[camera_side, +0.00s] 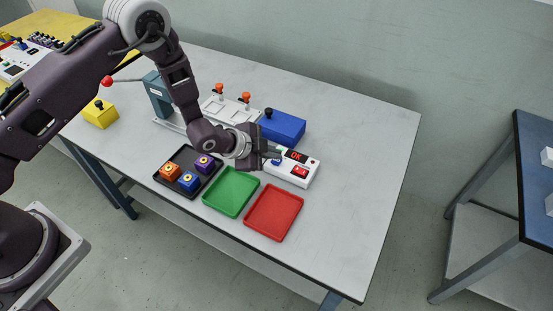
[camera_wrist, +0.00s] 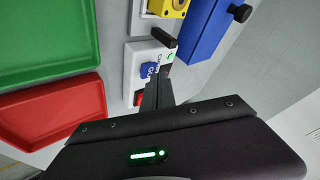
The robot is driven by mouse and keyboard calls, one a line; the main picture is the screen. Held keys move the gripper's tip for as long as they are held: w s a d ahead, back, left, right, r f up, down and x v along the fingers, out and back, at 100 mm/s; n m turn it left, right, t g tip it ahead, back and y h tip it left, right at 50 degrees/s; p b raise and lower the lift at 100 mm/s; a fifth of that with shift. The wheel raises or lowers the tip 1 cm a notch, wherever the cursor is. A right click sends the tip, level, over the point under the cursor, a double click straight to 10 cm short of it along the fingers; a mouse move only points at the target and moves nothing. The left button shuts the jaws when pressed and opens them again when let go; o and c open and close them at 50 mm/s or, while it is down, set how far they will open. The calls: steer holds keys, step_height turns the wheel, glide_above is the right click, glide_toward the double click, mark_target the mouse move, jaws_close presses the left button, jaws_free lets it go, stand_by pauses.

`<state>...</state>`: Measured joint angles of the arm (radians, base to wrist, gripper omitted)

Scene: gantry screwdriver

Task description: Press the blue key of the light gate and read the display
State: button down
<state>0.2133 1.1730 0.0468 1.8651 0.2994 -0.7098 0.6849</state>
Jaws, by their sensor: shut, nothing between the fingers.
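The light gate is a white box (camera_side: 306,179) on the right part of the table, also in the wrist view (camera_wrist: 133,56). Its dark display (camera_side: 296,156) shows small red characters that look like "OK".
A blue block (camera_side: 284,127) stands just behind the box. A green tray (camera_side: 231,190) and a red tray (camera_side: 273,212) lie in front. A black tray (camera_side: 170,186) holds orange, blue and purple blocks. A lever press (camera_side: 158,94) stands further left. The table's right end is clear.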

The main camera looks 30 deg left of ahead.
mark_target(273, 161)
steer(key=shift+r, duration=0.45)
steer(key=shift+r, duration=2.5)
steer(key=shift+r, duration=0.1)
steer(key=s+a+r+n+y, duration=0.2)
steer(key=s+a+r+n, duration=0.25)
steer(key=r, duration=0.65)
steer(key=s+a+r+n+y, duration=0.1)
steer(key=s+a+r+n, duration=0.35)
steer(key=r, duration=0.75)
steer(key=s+a+r+n+g, duration=0.1)
steer(key=s+a+r+n, duration=0.1)
steer(key=s, duration=1.1)
steer(key=s+a+r+n+g, duration=0.1)
steer(key=s+a+r+n, duration=0.1)
steer(key=s, duration=1.1)
steer(key=shift+s+r+n+g+y, duration=0.2)
steer(key=shift+r+n+g+y, duration=0.2)
steer(key=shift+r, duration=0.05)
